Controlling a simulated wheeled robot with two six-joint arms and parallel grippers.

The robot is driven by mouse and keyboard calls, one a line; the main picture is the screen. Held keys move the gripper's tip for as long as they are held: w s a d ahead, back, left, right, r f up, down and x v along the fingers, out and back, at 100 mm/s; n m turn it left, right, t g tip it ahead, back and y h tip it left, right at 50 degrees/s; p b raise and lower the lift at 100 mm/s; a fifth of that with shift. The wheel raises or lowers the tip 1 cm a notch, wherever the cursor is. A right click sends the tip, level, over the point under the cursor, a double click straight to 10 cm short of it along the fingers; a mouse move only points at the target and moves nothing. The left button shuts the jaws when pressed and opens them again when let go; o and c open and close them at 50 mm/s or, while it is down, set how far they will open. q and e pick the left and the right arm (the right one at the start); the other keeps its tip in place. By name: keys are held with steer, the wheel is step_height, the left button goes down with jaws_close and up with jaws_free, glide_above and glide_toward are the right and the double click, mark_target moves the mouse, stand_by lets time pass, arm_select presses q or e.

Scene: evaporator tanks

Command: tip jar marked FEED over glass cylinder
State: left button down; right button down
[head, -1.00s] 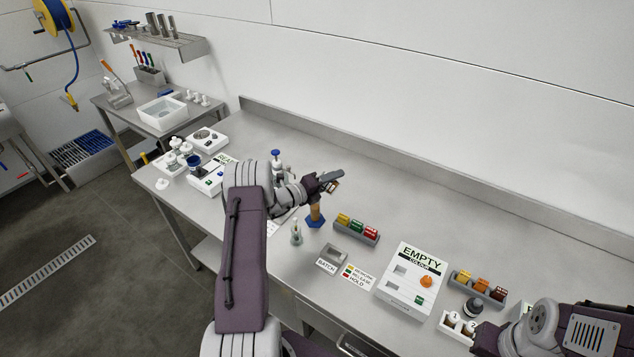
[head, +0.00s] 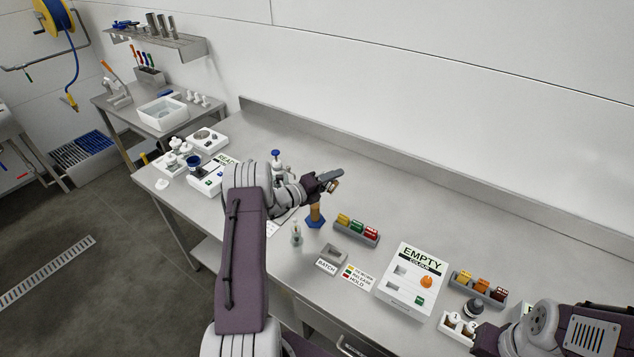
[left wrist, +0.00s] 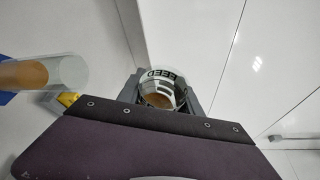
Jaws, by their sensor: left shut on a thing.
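My left gripper (head: 332,182) is shut on the jar marked FEED (left wrist: 160,88); its dark fingers flank the jar in the left wrist view. The jar is glass with a white label and holds some amber-brown liquid. In the head view the jar (head: 334,187) is small, tilted and partly hidden by the gripper. The glass cylinder (head: 315,213) stands upright on a blue foot on the bench, below and slightly left of the gripper, with amber liquid inside. The cylinder (left wrist: 45,74) also shows at the left of the left wrist view, apart from the jar. My right gripper's fingers do not show.
A rack of yellow, green and red blocks (head: 358,230) stands right of the cylinder. The EMPTY COLOUR box (head: 413,280) is farther right. The bench behind (head: 400,205) is clear up to the wall.

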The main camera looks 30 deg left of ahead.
arm_select(q)
steer(key=shift+a+r+n+t+h+b, duration=0.2)
steer(key=shift+r+n+t+b, duration=0.15)
steer(key=shift+n, duration=0.55)
steer(key=shift+a+r+n+t+h+b, duration=0.15)
steer(key=shift+r+n+t+h+b, duration=0.2)
steer(key=shift+n, duration=0.55)
stand_by(2.8)
stand_by(0.8)
steer(key=f+m+g+y+b, duration=0.1)
steer(key=m, duration=0.1)
steer(key=f+m+y+b, duration=0.1)
steer(key=m, duration=0.2)
steer(key=f+m+g+y+b, duration=0.1)
steer(key=m, duration=0.2)
steer(key=shift+d+f+g, duration=0.25)
steer(key=shift+d+g, duration=0.05)
steer(key=shift+d, duration=0.05)
stand_by(0.8)
steer(key=shift+a+f+m+y+b, duration=0.1)
steer(key=shift+f+m+y+b, duration=0.25)
steer(key=shift+b, duration=0.7)
